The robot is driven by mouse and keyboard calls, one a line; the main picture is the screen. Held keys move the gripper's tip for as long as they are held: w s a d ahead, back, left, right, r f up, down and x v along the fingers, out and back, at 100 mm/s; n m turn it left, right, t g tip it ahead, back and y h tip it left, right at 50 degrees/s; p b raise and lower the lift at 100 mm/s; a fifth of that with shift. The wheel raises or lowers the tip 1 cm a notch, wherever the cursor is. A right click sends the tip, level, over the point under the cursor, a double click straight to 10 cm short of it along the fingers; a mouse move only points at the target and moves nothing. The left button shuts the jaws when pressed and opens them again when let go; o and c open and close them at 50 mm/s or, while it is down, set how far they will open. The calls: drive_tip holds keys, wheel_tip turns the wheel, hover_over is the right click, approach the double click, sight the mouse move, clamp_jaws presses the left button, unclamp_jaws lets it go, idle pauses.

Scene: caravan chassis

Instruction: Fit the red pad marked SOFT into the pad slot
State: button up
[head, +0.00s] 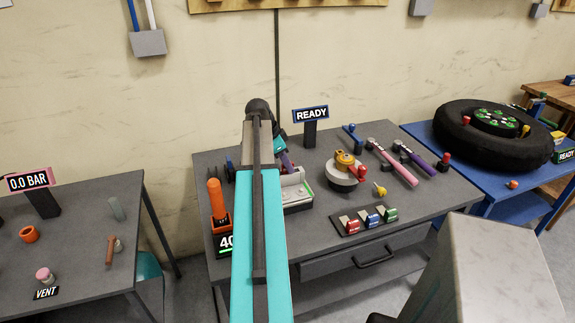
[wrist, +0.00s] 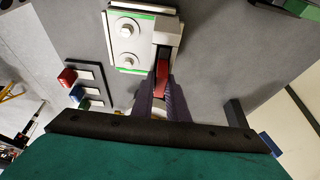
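A red pad (wrist: 161,79) shows between the two dark fingers of my gripper (wrist: 162,92) in the wrist view. The fingers appear shut on it, one on each side. Its far end is at a dark opening in the light grey fixture (wrist: 124,52), which has two round bolts and green strips. I cannot tell how deep the pad sits there, and no SOFT marking is readable.
A dark tray with red, blue and green pieces (head: 365,221) lies at the bench front. An orange-handled tool (head: 217,198) stands left of my arm. A round fixture with an orange top (head: 344,170) and several tools lie to the right. A READY sign (head: 311,115) stands behind.

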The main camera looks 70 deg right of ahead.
drive_tip(key=shift+o, duration=1.2)
drive_tip(key=shift+a+f, duration=0.2)
drive_tip(key=shift+f, duration=0.3)
drive_tip(key=shift+s+f, duration=0.1)
drive_tip(key=shift+a, duration=0.1)
drive_tip(key=shift+r, duration=0.85)
drive_tip(key=b+v, duration=0.1)
drive_tip(key=v, duration=1)
drive_tip(key=shift+w+d+r+b, duration=0.25)
drive_tip(key=shift+r+b, duration=0.05)
